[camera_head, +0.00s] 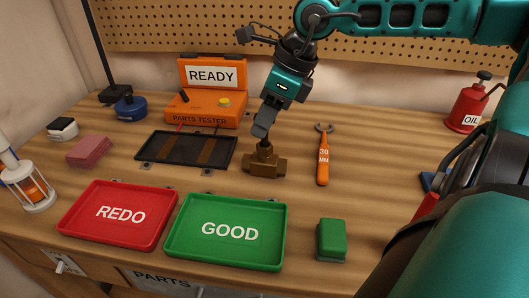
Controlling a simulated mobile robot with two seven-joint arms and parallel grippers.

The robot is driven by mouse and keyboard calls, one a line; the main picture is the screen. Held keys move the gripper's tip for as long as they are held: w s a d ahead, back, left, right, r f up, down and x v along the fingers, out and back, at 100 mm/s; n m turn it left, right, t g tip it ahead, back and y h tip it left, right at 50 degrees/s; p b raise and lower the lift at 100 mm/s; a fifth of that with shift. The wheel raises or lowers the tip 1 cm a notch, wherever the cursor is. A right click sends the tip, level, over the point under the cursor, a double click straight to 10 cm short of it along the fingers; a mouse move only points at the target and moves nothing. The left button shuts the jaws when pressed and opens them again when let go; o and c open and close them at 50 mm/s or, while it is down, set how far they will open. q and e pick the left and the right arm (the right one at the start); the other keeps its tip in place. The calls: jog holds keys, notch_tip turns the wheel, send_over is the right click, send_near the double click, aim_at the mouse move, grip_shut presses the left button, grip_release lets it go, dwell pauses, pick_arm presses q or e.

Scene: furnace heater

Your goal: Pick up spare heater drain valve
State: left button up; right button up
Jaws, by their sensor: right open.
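The drain valve (265,164), a brass-brown fitting with an upright stem and side ports, stands on the wooden workbench near its middle. My right gripper (264,132) comes down from above with its fingertips at the top of the valve's stem. It is open. One grey finger shows clearly, and the other is mostly hidden, so I cannot tell whether the fingers touch the stem. My left gripper is not in view.
A black mat (186,149) lies left of the valve, and an orange wrench (323,160) lies to its right. The green GOOD tray (228,262) and red REDO tray (85,222) sit in front. An orange parts tester (205,108) stands behind. A green block (331,239) sits at front right.

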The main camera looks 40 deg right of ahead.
jog(key=shift+f, duration=0.25)
grip_shut()
dwell(0.3)
jog(key=shift+w+r, duration=0.1)
dwell(0.8)
